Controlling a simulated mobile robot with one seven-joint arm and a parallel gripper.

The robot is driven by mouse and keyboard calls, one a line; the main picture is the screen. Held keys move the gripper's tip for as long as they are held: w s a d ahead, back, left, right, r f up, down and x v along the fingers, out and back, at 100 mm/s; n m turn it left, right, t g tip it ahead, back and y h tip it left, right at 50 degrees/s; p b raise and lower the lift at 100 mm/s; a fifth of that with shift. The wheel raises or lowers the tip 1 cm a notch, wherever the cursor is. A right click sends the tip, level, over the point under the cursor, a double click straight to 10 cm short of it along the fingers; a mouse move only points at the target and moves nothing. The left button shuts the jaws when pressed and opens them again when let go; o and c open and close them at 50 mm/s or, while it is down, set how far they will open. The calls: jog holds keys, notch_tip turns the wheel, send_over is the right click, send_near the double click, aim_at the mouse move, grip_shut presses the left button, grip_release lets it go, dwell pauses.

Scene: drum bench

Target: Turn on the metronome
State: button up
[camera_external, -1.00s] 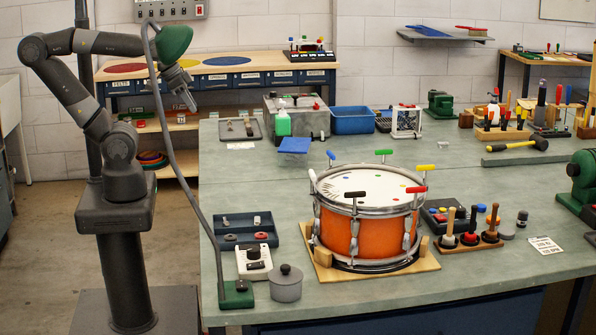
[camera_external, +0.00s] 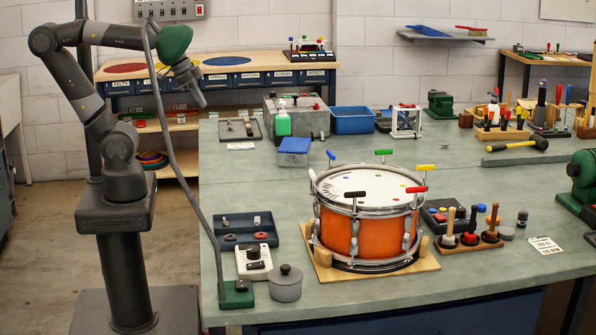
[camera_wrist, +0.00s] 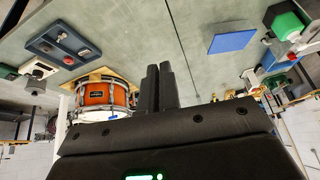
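A small white box with a black knob on top (camera_external: 254,264), which looks like the metronome, stands near the bench's front left, left of the orange drum (camera_external: 340,232). It also shows small at the left of the wrist view (camera_wrist: 38,69); whether it is on cannot be told. My gripper (camera_external: 201,100) is in the air above the bench's far left edge, well behind and above the white box. In the wrist view its two black fingers (camera_wrist: 160,72) are close together with nothing visible between them.
A blue-grey tray (camera_external: 232,238) lies behind the white box, and a grey lidded pot (camera_external: 286,284) stands right of it. A cable runs down from above to a green base (camera_external: 237,294) at the bench's left edge. The bench's middle left is clear.

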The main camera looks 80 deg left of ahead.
jog(key=w+d+m, duration=0.1)
jog(key=w+d, duration=0.2)
jog(key=w+d+r+m, duration=0.1)
jog(key=w+d+m, duration=0.1)
jog(key=d, duration=0.1)
jog(key=w+d+r+m+g+h, duration=0.1)
jog(key=w+d, duration=0.2)
jog(key=d, duration=0.1)
jog(key=shift+w+d+r, duration=0.1)
jog(key=shift+w+r, duration=0.1)
jog(key=shift+w, duration=0.1)
grip_shut()
jog(key=m+g+h, duration=0.2)
jog(key=m+g, duration=0.2)
jog(key=m, duration=0.8)
send_over(262, 264)
jog(key=s+a, duration=0.1)
jog(key=a, duration=0.3)
notch_tip(262, 264, down, 11)
jog(key=shift+d+f, duration=0.1)
jog(key=shift+f, duration=0.05)
jog(key=shift+f, duration=0.1)
jog(key=x, duration=1.2)
jog(key=shift+w+a+f, duration=0.15)
jog(key=shift+a+f, duration=0.1)
jog(key=shift+f, duration=0.65)
jog(key=shift+w+f, duration=0.1)
